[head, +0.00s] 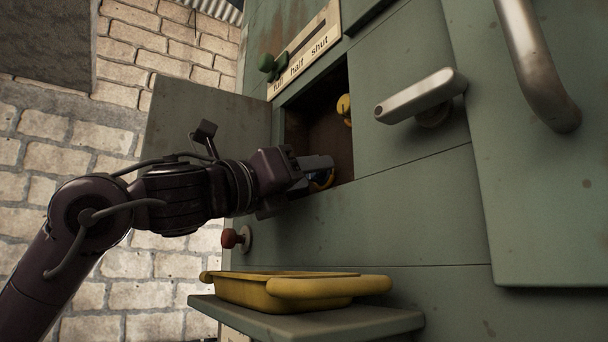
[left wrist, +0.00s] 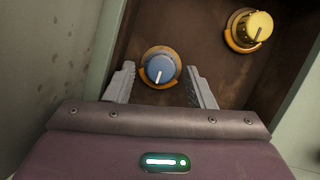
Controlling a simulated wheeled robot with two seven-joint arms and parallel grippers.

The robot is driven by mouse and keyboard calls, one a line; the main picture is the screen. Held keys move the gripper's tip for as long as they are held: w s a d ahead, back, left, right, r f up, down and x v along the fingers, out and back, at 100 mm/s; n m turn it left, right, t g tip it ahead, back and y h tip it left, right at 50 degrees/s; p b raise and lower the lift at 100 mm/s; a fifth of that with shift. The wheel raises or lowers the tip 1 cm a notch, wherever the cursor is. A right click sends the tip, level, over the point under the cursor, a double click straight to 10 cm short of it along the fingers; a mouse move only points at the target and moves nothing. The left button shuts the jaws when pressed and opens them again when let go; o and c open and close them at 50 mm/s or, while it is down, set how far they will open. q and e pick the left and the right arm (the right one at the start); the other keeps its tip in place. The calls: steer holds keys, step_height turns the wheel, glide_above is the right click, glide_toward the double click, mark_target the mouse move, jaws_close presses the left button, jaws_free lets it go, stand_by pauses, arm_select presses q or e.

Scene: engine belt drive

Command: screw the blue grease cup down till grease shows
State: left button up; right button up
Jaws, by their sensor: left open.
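The blue grease cup (left wrist: 160,69) sits in the dark recess in the left wrist view. My left gripper (left wrist: 162,83) is open, with one finger on each side of the blue cup and visible gaps between. In the head view my left gripper (head: 318,168) reaches into the recess opening and mostly hides the blue cup. My right gripper is not in view.
A yellow cup (left wrist: 250,31) sits up and right of the blue one; it also shows in the head view (head: 344,108). The open door (head: 195,112) stands left of the recess. A lever handle (head: 420,96), a red knob (head: 231,238) and a yellow tray (head: 300,287) are nearby.

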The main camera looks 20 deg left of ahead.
arm_select(q)
steer(key=b+v, duration=0.4)
steer(key=v, duration=0.4)
steer(key=shift+w, duration=0.15)
